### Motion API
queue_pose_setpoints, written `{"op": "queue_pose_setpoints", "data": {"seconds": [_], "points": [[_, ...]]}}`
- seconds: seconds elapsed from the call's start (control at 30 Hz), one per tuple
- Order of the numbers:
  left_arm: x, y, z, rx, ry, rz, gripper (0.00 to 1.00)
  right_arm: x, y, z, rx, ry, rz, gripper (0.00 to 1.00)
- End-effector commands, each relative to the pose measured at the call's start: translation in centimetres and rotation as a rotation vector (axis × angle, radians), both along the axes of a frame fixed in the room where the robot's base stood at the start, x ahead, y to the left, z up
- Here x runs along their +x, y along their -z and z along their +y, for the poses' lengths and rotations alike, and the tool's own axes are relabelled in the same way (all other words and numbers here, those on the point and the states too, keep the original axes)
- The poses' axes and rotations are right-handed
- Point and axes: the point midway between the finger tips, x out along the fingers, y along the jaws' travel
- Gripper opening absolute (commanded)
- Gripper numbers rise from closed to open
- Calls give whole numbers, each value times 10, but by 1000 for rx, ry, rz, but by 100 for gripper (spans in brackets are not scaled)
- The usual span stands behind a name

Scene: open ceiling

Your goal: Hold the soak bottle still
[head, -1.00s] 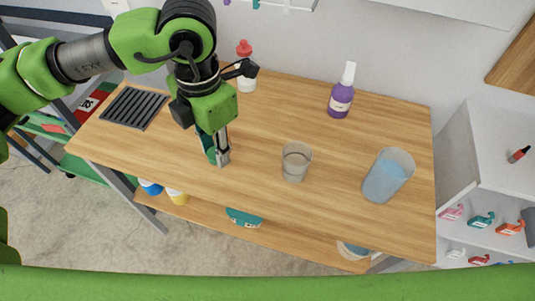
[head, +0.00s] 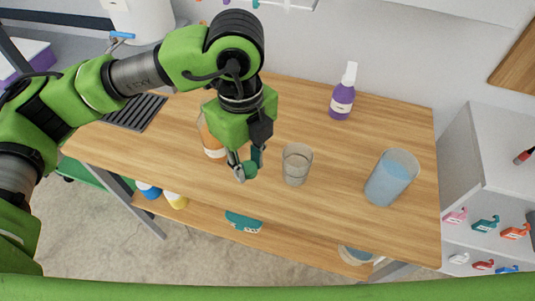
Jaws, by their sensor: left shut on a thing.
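My left gripper (head: 246,168) points down over the front middle of the table, left of the clear glass. It is shut on a small teal-green thing (head: 251,170), mostly covered by the fingers; I cannot tell exactly what it is. An orange bottle with a pale lower part (head: 213,145) stands just left of the gripper, partly hidden by it. I cannot read its label, so I cannot tell whether it is the soak bottle. A purple spray bottle (head: 341,102) stands upright at the back. My right gripper is not in view.
The clear glass (head: 297,165) stands close to the right of my left gripper. A jug of light-blue liquid (head: 390,178) stands farther right on the wooden table (head: 345,150). A dark ribbed grate (head: 134,111) lies at the left.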

Motion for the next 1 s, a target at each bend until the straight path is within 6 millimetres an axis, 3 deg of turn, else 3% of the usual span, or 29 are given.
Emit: {"op": "queue_pose_setpoints", "data": {"seconds": [0.17, 0.4, 0.5, 0.7, 0.87, 1.0], "points": [[29, 16, -9, -1, -18, 4, 0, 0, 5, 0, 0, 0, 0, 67], [85, 42, -25, 1, -16, 2, 0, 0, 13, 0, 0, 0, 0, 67], [101, 67, -30, 1, -13, 3, 0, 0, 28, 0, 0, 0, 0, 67], [123, 91, -36, 0, -12, 0, 0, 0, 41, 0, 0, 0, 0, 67], [129, 97, -37, 0, -10, 0, 0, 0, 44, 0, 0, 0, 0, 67], [132, 114, -38, 0, -9, 3, 0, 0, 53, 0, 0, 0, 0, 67]]}}
